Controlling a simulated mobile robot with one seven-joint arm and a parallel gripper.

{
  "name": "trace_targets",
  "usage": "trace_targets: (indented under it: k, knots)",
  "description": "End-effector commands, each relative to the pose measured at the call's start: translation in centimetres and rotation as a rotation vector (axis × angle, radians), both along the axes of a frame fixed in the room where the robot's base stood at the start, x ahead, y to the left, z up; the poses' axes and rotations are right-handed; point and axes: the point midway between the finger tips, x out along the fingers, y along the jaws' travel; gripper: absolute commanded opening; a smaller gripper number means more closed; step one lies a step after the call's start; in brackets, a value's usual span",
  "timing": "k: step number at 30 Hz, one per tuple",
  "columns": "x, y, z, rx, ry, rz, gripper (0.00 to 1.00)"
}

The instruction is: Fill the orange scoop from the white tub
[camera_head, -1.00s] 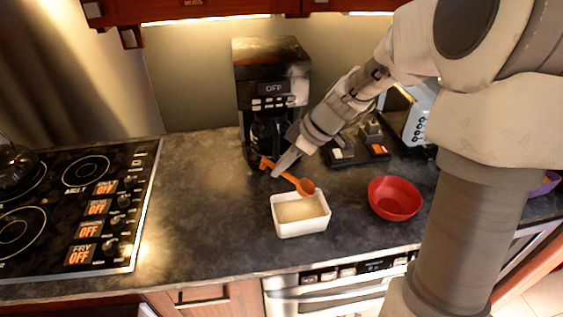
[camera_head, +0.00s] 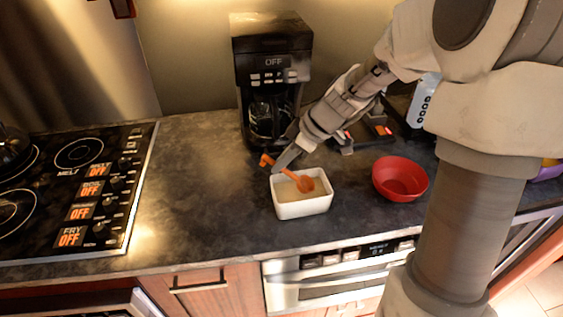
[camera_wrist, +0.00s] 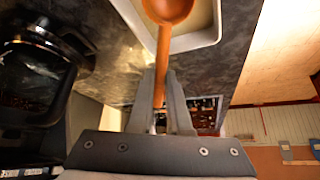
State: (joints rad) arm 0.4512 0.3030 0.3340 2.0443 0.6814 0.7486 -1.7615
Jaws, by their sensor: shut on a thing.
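The orange scoop (camera_head: 304,184) is held by its handle in my gripper (camera_head: 281,167). In the wrist view, my gripper (camera_wrist: 161,100) is shut on the handle, and the scoop (camera_wrist: 166,44) points away from the fingers. The white tub (camera_head: 302,209) stands on the counter and holds a pale tan substance. The scoop's bowl is over the tub's opening in the head view. In the wrist view the tub (camera_wrist: 212,37) lies under and around the bowl. I cannot tell whether the bowl touches the contents or holds any.
A red bowl (camera_head: 400,180) stands to the right of the tub. A black coffee maker (camera_head: 270,75) stands behind my gripper. A stove top (camera_head: 75,190) is at the left. The counter between stove and tub is clear. Several small items lie behind the red bowl.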

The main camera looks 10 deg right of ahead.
Motion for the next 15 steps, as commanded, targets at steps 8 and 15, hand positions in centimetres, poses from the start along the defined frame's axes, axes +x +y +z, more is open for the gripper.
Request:
trace_targets:
  k: [8, 15]
  knots:
    - [0.0, 0.0, -2.0, 0.0, 0.0, 0.0, 0.0]
    - [0.0, 0.0, -3.2, 0.0, 0.0, 0.0, 0.0]
